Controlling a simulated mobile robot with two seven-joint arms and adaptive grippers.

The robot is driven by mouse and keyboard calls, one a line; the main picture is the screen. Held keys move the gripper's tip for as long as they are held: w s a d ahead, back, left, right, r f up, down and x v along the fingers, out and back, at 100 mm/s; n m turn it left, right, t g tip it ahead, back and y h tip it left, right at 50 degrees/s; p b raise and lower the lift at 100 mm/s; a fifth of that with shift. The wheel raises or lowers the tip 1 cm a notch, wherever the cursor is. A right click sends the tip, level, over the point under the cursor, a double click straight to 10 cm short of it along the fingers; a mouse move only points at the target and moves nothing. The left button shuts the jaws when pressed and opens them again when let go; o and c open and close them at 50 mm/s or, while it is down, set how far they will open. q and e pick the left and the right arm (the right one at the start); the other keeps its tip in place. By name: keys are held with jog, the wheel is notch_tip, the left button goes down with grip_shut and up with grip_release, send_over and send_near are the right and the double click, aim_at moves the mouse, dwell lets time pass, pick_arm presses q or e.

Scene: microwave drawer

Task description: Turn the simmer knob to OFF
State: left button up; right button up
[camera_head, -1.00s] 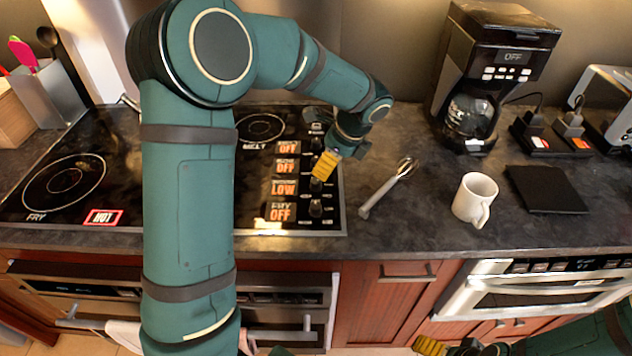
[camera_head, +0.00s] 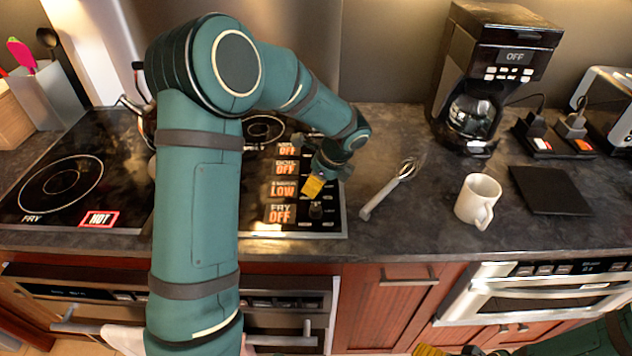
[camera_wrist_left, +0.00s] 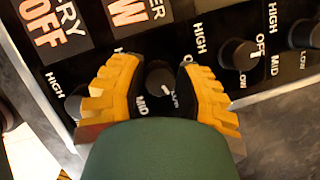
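The simmer display (camera_head: 283,188) on the cooktop panel reads LOW. The simmer knob (camera_wrist_left: 160,77) is a black round knob with a pale pointer mark, turned toward LOW. My left gripper (camera_head: 313,187) is down at the panel. In the left wrist view, its yellow fingers (camera_wrist_left: 160,88) stand on either side of the simmer knob, with small gaps visible; I cannot tell whether either finger touches it. In the head view the gripper hides this knob. My right gripper (camera_head: 430,350) only just shows at the bottom edge, so its opening is unclear.
The fry knob (camera_wrist_left: 76,104) and the boil knob (camera_wrist_left: 238,54) sit close on either side of my left fingers. The fry display (camera_head: 281,213) reads OFF.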

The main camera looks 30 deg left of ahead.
pick_arm(q)
grip_shut()
jog(key=shift+n, duration=0.3)
jog(key=shift+r+n+g+p, duration=0.1)
jog(key=shift+n+g+p, duration=0.3)
jog(key=shift+n+p, duration=0.2)
jog(key=n+g+p, duration=0.1)
jog(key=n+p, duration=0.1)
jog(key=n, duration=0.1)
jog(key=shift+h, duration=0.3)
jog(key=n+p, duration=0.1)
jog(key=n, duration=0.1)
jog(key=n+g+h+p, duration=0.1)
jog(key=n, duration=0.2)
jog(key=shift+g, duration=0.3)
jog(key=shift+s+n+g+h+p, duration=0.15)
jog(key=shift+n+h+p, duration=0.25)
jog(key=shift+n, duration=0.65)
jog(key=shift+w+n+g+h+p, duration=0.15)
jog(key=shift+n+h+p, duration=0.25)
jog(key=shift+n, duration=0.65)
jog(key=shift+s+f, duration=0.1)
jog(key=shift+f, duration=0.1)
